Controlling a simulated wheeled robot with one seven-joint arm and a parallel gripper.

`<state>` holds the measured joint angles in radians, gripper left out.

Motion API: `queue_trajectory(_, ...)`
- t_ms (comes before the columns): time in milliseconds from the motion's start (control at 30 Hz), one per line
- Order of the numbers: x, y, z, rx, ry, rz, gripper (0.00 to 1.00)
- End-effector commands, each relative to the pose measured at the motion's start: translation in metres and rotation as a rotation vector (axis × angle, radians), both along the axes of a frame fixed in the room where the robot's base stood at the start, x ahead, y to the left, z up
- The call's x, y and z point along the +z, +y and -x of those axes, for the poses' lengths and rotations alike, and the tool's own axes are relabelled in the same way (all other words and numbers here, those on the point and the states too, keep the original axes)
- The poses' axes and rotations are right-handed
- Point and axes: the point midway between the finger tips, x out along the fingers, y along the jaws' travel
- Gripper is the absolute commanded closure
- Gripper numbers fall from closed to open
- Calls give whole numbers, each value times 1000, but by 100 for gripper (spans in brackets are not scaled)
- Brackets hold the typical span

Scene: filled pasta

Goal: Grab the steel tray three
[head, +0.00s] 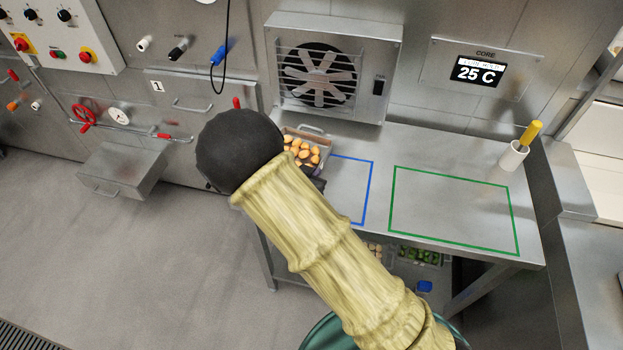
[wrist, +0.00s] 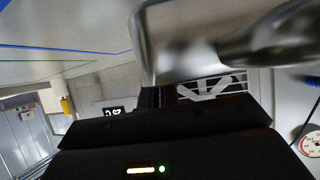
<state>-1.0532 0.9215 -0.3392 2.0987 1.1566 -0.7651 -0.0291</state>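A steel tray (head: 302,132) holding several golden-brown pieces stands at the left end of the steel table in the head view, beside the blue outline. My arm hides part of it, and I see no number on it. My gripper (head: 318,184) shows only as a dark edge beside the tray's near side; the arm covers the rest. In the wrist view, the dark gripper body (wrist: 160,140) fills the bottom. A blurred, shiny metal part (wrist: 185,45) is very close above it, probably the tray. The fingertips are not clear, so I cannot tell whether they hold it.
A fan unit (head: 325,75) stands behind the tray. The green outline (head: 452,173) on the table is empty. A white cup with a yellow-handled tool (head: 513,155) stands at the right. More filled containers (head: 418,256) sit on the shelf below.

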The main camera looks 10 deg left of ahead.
Motion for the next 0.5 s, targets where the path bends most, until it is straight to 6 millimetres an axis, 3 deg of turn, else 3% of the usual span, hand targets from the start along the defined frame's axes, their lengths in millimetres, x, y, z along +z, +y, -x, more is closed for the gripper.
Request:
queue_trajectory(300, 57, 1, -1, -1, -4, -4, 100)
queue_trajectory(500, 69, 0, -1, 0, -3, -1, 100)
